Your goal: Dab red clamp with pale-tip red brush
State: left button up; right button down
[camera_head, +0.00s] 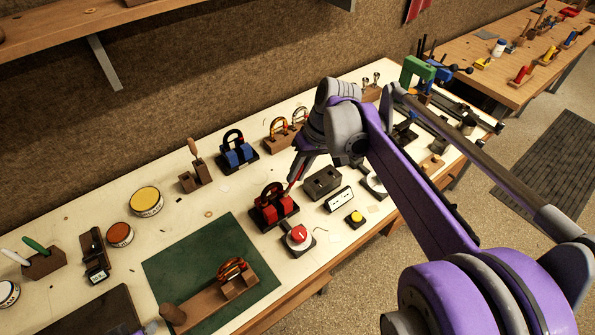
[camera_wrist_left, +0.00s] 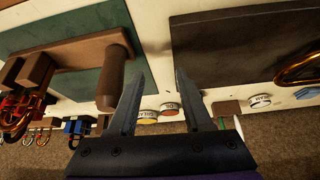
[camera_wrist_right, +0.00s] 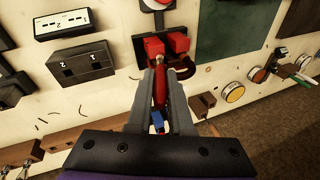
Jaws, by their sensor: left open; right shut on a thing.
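The red clamp (camera_head: 284,206) has two red blocks on a dark base, with a dark arched piece behind them. It stands right of the green mat; its red blocks (camera_wrist_right: 178,41) also show in the right wrist view. My right gripper (camera_head: 296,174) is shut on a red brush (camera_wrist_right: 160,90), just above and behind the clamp. My left gripper (camera_wrist_left: 157,90) is open and empty, near a wooden peg (camera_wrist_left: 112,78) over the bench's front left.
A red push button (camera_head: 299,233) stands close in front of the clamp. A dark two-slot block (camera_head: 321,182) and a white numbered box (camera_head: 339,200) are to its right. A blue clamp (camera_head: 238,155) stands behind. The green mat (camera_head: 185,262) carries a wooden holder with a brass piece.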

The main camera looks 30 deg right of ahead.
pick_arm(q)
jog(key=shift+s+f+b, duration=0.2)
jog(key=shift+f+b, duration=0.1)
jog(key=shift+f, duration=0.15)
pick_arm(e)
jog(key=shift+f, duration=0.65)
dwell(0.8)
jog(key=shift+r+p, duration=0.65)
jog(key=shift+r, duration=0.6)
jog(key=shift+r+p, duration=1.1)
jog(key=shift+r, duration=1.25)
pick_arm(q)
jog(key=w+r, duration=0.3)
jog(key=r, duration=0.2)
jog(key=shift+t, duration=0.3)
pick_arm(e)
jog(key=shift+f, duration=0.1)
pick_arm(q)
jog(key=shift+s, duration=0.15)
